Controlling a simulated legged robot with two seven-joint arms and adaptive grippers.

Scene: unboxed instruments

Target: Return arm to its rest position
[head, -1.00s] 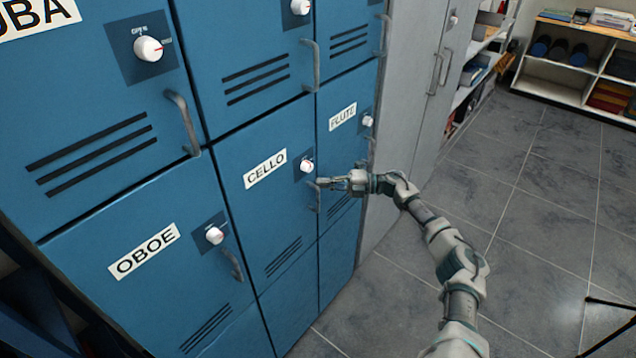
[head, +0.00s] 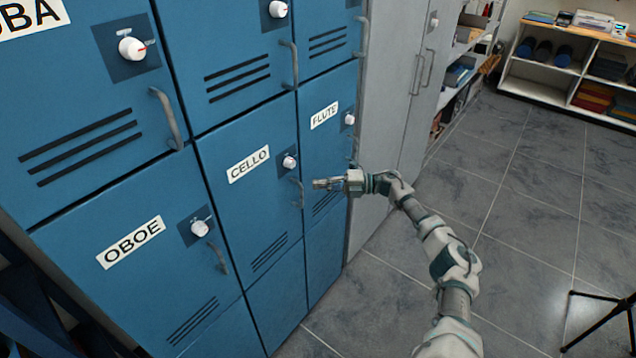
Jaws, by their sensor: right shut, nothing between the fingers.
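My right arm comes in from the bottom and reaches toward the blue lockers. My right gripper (head: 322,184) is shut and empty. In the picture it shows just right of the handle (head: 298,193) of the CELLO locker (head: 235,205), in front of the FLUTE locker (head: 322,150). A small gap shows between the fingertips and the CELLO handle. The CELLO door looks closed, with its white knob (head: 289,161) above the handle. My left gripper is not in view.
The OBOE locker (head: 150,290) is at lower left, with more blue lockers above. A grey cabinet (head: 385,110) stands beyond them. White shelves (head: 545,92) are at the back right. A black tripod leg (head: 600,296) stands at right. The tiled floor (head: 530,210) between is mostly clear.

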